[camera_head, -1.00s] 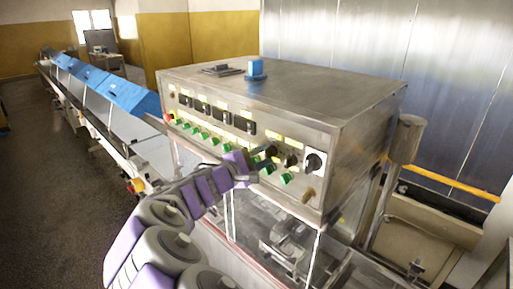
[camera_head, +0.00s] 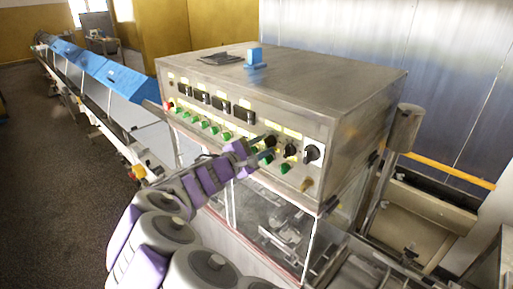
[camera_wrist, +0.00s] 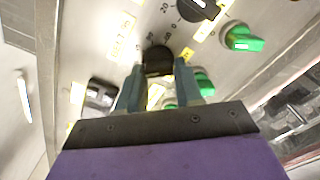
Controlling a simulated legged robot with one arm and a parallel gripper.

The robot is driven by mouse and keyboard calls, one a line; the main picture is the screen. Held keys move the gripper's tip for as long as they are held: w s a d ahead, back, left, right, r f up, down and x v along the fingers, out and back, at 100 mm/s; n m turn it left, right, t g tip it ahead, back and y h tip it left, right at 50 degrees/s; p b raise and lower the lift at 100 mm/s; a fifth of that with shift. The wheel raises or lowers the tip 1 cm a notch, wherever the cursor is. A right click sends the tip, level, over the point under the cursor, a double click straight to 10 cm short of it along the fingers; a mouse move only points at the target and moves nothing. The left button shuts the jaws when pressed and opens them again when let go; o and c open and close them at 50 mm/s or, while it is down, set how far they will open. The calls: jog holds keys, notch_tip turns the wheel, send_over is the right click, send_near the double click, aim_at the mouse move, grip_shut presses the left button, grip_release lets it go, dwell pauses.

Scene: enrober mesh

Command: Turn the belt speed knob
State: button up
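The control panel has three black knobs at its right end: a left one (camera_head: 270,141), a middle one (camera_head: 290,150) and a right one (camera_head: 312,153). I cannot read which is the belt speed knob. My gripper (camera_head: 266,154) is at the left black knob. In the wrist view, my gripper (camera_wrist: 158,72) has its two fingers apart, with a black knob (camera_wrist: 158,62) just beyond and between the tips. I cannot tell whether either finger touches it. Another black knob (camera_wrist: 198,8) with a number scale shows at the top.
A brown knob (camera_head: 306,184) is at lower right. The conveyor (camera_head: 120,110) runs back left.

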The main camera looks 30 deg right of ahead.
jog(key=o, duration=0.4)
jog(key=shift+w+d+f, duration=0.1)
jog(key=shift+w+d, duration=0.05)
jog(key=shift+d, duration=0.4)
jog(key=shift+c, duration=0.2)
jog(key=b+v, duration=0.3)
jog(key=v, duration=1.5)
jog(key=shift+w+d, duration=0.1)
